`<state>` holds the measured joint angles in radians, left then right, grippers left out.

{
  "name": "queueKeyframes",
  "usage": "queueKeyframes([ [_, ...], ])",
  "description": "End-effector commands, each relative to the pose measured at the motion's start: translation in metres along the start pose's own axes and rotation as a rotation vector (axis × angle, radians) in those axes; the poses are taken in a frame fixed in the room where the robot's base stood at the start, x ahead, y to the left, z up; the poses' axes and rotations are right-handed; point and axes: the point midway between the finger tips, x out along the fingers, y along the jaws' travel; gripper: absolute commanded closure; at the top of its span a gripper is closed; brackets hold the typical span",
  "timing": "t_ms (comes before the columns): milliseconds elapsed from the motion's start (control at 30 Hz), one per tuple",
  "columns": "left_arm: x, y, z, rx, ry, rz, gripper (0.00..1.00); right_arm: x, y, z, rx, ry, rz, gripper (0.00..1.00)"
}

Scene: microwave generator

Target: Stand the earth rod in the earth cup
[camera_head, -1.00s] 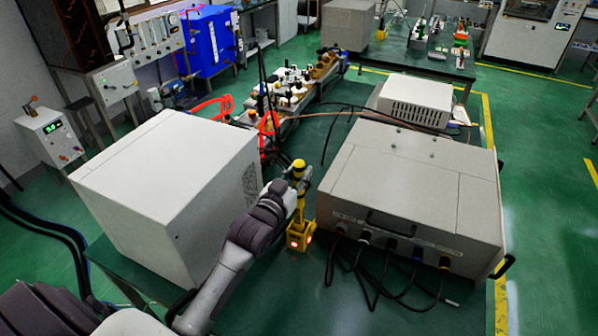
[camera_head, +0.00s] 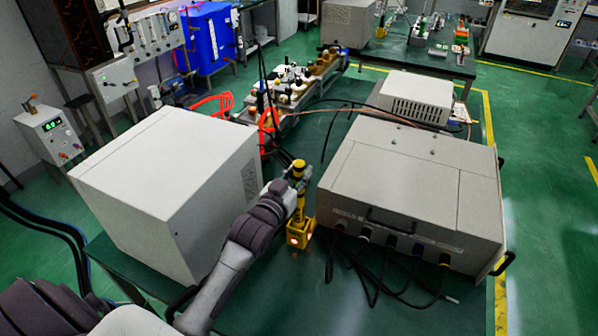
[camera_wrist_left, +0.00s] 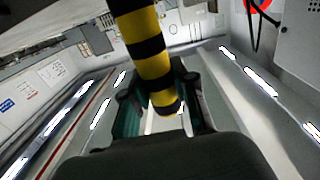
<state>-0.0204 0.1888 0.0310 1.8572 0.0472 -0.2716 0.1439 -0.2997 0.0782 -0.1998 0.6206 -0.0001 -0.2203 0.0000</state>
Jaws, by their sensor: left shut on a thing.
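The earth rod (camera_head: 300,205), banded yellow and black, stands roughly upright between the white cabinet and the grey generator box. My left gripper (camera_head: 301,181) is shut on its upper part. In the left wrist view the rod (camera_wrist_left: 150,55) runs between the fingers, with its rounded end near the palm. The yellow earth cup (camera_head: 301,238) sits on the green bench directly below the rod, with small glowing lights on its front. The rod's lower end meets the cup's top in the picture; I cannot tell how far inside it is. My right gripper is out of view.
The white cabinet (camera_head: 165,190) stands close on the left and the grey generator box (camera_head: 415,185) close on the right. Black cables (camera_head: 375,275) lie on the bench in front of the generator box. Bare bench shows in front of the cup.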

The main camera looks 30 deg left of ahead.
Motion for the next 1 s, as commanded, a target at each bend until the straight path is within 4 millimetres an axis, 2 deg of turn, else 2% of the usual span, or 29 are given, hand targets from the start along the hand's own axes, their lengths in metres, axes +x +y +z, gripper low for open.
queueKeyframes([
  [167, 0.000, 0.000, -0.001, 0.000, 0.002, 0.000, 1.00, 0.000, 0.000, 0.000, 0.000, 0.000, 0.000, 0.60],
  [200, 0.000, 0.000, -0.001, 0.000, 0.002, 0.000, 0.70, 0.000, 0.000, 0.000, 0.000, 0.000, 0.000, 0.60],
  [367, 0.000, 0.000, -0.001, 0.000, 0.002, 0.000, 0.44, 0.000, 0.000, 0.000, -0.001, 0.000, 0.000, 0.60],
  [733, -0.005, 0.000, 0.002, 0.000, -0.003, 0.000, 0.44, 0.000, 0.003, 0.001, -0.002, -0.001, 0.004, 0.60],
  [867, -0.022, 0.000, 0.002, 0.000, -0.003, 0.001, 0.44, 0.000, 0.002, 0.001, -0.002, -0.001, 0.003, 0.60],
  [1000, -0.052, 0.000, 0.002, 0.000, -0.004, 0.000, 0.44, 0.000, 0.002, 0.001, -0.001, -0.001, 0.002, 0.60],
])
